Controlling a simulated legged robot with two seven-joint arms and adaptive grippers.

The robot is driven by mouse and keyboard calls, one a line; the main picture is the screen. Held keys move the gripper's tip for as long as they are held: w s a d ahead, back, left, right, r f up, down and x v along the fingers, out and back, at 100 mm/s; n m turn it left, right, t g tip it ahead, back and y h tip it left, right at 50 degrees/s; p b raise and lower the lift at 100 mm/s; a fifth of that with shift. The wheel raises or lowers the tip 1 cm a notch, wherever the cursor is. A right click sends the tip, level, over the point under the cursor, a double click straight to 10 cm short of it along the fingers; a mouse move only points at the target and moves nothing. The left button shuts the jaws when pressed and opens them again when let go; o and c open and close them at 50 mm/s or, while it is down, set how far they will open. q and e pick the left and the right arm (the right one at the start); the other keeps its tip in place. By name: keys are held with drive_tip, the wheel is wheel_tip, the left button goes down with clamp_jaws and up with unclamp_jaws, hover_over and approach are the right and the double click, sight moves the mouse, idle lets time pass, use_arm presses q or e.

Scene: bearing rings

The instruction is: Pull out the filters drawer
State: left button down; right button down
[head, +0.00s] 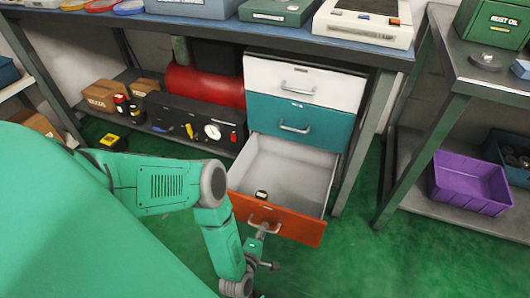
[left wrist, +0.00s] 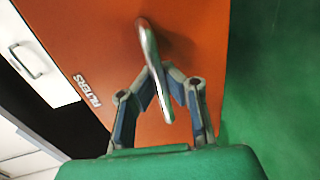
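The filters drawer (head: 287,222) is the lowest drawer under the bench, with an orange front and a pale grey inside. It stands far open. Its front in the left wrist view (left wrist: 190,50) reads "FILTERS". My left gripper (head: 262,233) is at the silver handle (head: 266,225) on that front. In the left wrist view the two fingers of my left gripper (left wrist: 164,76) close in on both sides of the handle bar (left wrist: 150,55). A small dark item (head: 261,195) lies in the drawer. My right gripper is not in view.
A teal drawer (head: 300,122) and a white drawer (head: 304,84) above are shut. A lower shelf at left holds a red tank (head: 205,86) and a black gauge panel (head: 195,122). A purple bin (head: 470,183) stands at right. Green floor in front is clear.

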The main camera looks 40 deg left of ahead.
use_arm(q)
drive_tip(key=shift+s+a+f, duration=0.15)
drive_tip(key=shift+a, duration=0.25)
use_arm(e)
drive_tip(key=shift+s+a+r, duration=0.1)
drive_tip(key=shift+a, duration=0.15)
use_arm(q)
drive_tip(key=c, duration=2.2)
unclamp_jaws()
drive_tip(key=o, duration=0.6)
drive_tip(key=shift+d, duration=0.15)
drive_tip(key=shift+d, duration=0.1)
